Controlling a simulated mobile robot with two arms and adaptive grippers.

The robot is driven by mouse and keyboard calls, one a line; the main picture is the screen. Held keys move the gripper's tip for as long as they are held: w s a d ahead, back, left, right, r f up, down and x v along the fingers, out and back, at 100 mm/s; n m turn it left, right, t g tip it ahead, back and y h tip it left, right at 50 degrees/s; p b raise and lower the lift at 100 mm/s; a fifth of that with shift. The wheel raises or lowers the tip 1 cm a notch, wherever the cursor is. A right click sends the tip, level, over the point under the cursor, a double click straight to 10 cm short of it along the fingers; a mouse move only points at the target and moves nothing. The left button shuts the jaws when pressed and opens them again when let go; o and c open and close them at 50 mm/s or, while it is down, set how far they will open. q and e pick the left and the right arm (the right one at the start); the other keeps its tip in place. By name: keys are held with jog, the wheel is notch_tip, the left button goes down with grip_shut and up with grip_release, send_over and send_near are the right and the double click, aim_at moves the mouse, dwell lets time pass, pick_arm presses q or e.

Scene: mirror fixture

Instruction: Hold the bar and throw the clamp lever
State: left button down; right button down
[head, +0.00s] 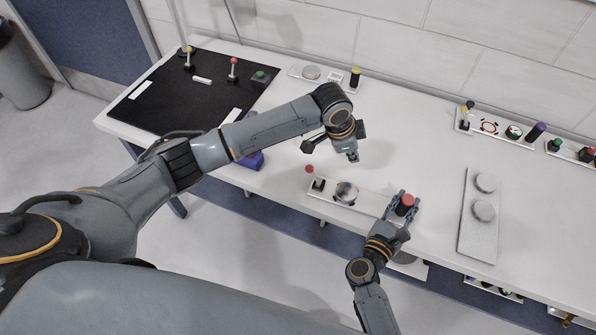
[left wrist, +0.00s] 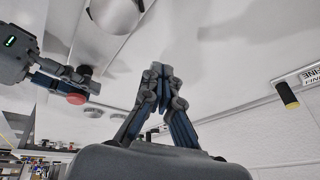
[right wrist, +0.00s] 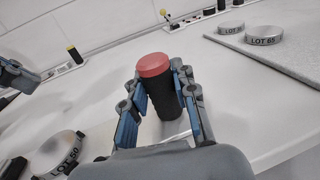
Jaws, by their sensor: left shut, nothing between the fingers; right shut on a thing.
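A white fixture plate (head: 375,206) lies near the table's front edge. At its right end stands an upright black bar with a red top (head: 405,201); it shows large in the right wrist view (right wrist: 160,85). My right gripper (head: 403,198) is shut on this bar, one finger on each side. At the plate's left end is a small lever with a red knob (head: 309,169) on a black base. A round metal disc (head: 346,193) sits between them; its label reads LOT 60 in the right wrist view (right wrist: 58,156). My left gripper (head: 352,158) is shut and empty above the table, behind the disc.
A grey plate (head: 479,236) with two discs lies to the right. A black mat (head: 185,95) with several knobbed levers is at the left. A blue object (head: 252,160) sits behind my left arm. Small fixtures line the wall. The table behind the fixture is clear.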

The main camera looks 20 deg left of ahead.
pick_arm(q)
jog(key=w+a+f+t, duration=0.1)
jog(key=w+a+f+t+h, duration=0.1)
jog(key=w+a, duration=0.1)
jog(key=a+t, duration=0.1)
jog(key=w+a+t, duration=0.1)
jog(key=a, duration=0.1)
jog(key=w+a+t+h, duration=0.1)
jog(key=a+t, duration=0.1)
jog(key=shift+w+a+m, duration=0.15)
jog(key=shift+m, duration=0.25)
jog(key=s+a+r+m+t+h, duration=0.2)
jog(key=s+a+r+m+t, duration=0.1)
jog(key=a+t, duration=0.3)
jog(key=m+h, duration=0.3)
jog(key=m, duration=0.1)
send_near(313, 174)
jog(key=w+a, duration=0.1)
jog(key=w+a+r, duration=0.1)
jog(key=w, duration=0.1)
jog(key=w+a, duration=0.1)
jog(key=a, duration=0.1)
jog(key=shift+w+r, duration=0.35)
jog(key=s+a+f+m, duration=0.1)
jog(key=s+a+f, duration=0.1)
jog(key=s, duration=0.9)
jog(key=shift+m+h, duration=0.4)
jog(key=shift+w+d, duration=0.1)
jog(key=x, duration=1.4)
jog(key=shift+r, duration=0.15)
